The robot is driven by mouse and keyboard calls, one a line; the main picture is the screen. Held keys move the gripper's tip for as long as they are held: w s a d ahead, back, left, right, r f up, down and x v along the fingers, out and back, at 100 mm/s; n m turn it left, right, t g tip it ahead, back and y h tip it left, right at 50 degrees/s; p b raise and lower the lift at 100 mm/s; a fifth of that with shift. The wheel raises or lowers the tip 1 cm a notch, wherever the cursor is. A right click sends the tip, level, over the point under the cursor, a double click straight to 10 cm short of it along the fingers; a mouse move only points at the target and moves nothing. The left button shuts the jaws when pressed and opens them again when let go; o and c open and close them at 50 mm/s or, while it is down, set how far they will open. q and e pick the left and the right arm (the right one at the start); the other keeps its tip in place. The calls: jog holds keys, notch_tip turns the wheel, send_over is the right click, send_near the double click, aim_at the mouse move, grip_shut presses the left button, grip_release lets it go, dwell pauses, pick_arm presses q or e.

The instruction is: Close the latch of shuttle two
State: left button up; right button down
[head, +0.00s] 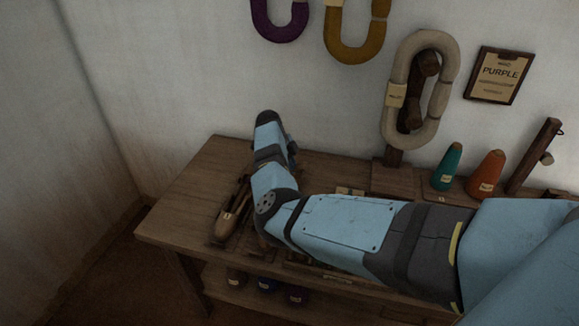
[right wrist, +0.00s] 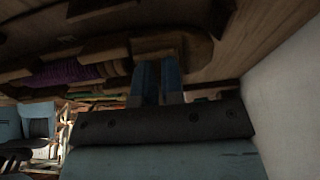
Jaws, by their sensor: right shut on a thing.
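My right arm crosses the bench in the head view and hides most of what lies beneath it. My right gripper (right wrist: 158,72) shows in the right wrist view. Its two blue fingers are close together on a dark wooden part at the end of a wooden shuttle (right wrist: 198,50). Purple yarn (right wrist: 75,75) lies in or beside that shuttle. Its number is not visible, and I cannot make out the latch. In the head view, a wooden shuttle that seems to be marked 1 (head: 230,216) lies left of my arm. My left gripper is not in view.
The wooden bench (head: 180,212) has bare room at its left end. A teal cone (head: 447,167) and an orange cone (head: 486,174) stand at the right. A pale skein (head: 445,85) hangs by the wall, near a PURPLE sign (head: 498,75). Several dark items sit on the lower shelf.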

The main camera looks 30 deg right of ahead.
jog(key=shift+m, duration=2.8)
jog(key=c, duration=1.5)
grip_release()
jog(key=p+v, duration=0.1)
jog(key=v, duration=1.2)
jog(key=shift+a+r+p, duration=0.3)
jog(key=shift+a+p, duration=0.1)
